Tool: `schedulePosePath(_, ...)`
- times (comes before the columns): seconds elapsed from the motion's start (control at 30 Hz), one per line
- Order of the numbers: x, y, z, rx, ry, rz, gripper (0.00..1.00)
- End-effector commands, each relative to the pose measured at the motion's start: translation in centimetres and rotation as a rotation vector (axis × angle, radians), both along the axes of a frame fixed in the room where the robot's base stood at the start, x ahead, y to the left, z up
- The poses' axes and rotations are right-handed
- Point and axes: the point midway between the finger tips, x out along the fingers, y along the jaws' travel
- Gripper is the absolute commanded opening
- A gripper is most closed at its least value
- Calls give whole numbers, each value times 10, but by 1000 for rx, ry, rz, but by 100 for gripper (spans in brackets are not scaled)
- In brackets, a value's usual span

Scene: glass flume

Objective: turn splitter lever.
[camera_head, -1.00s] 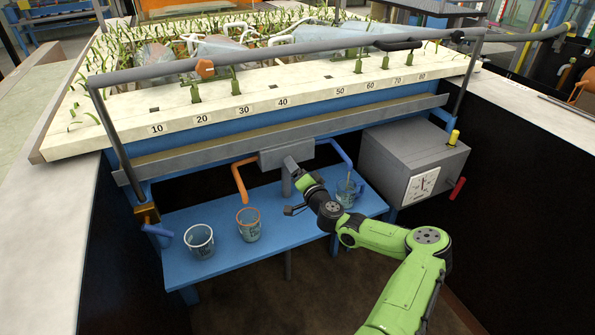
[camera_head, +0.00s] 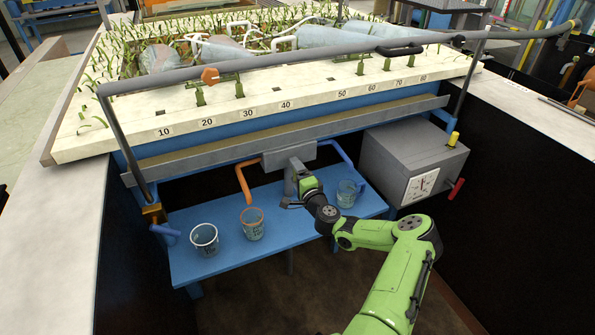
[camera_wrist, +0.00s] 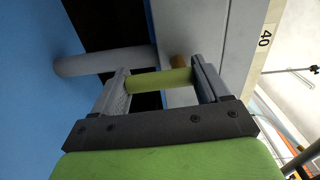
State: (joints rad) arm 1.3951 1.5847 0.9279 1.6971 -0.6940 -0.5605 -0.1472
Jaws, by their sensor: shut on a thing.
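The splitter is a grey box (camera_head: 289,155) under the front edge of the flume, with an orange spout pipe (camera_head: 243,181) on the left and a blue pipe (camera_head: 341,151) on the right. The lever's yellow-green round grip (camera_wrist: 160,80) lies crosswise between the fingers of my gripper (camera_wrist: 162,77) in the wrist view. My gripper (camera_head: 297,171) is shut on it, just in front of the box. In the head view the lever is hidden behind my gripper, so its angle cannot be told.
A blue shelf (camera_head: 215,272) below carries a white-rimmed beaker (camera_head: 204,239), an orange-rimmed beaker (camera_head: 252,224) and a blue beaker (camera_head: 347,194). A grey box with a dial (camera_head: 421,186) and red handle stands at right. Dark walls close in both sides.

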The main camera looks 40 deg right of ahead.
Motion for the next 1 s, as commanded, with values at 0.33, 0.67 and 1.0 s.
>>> schedulePosePath(0.33,0,1,-1,42,-11,0,45)
schedulePosePath(0.67,0,1,-1,41,-11,0,87)
schedulePosePath(1.0,-1,1,0,40,-12,0,97)
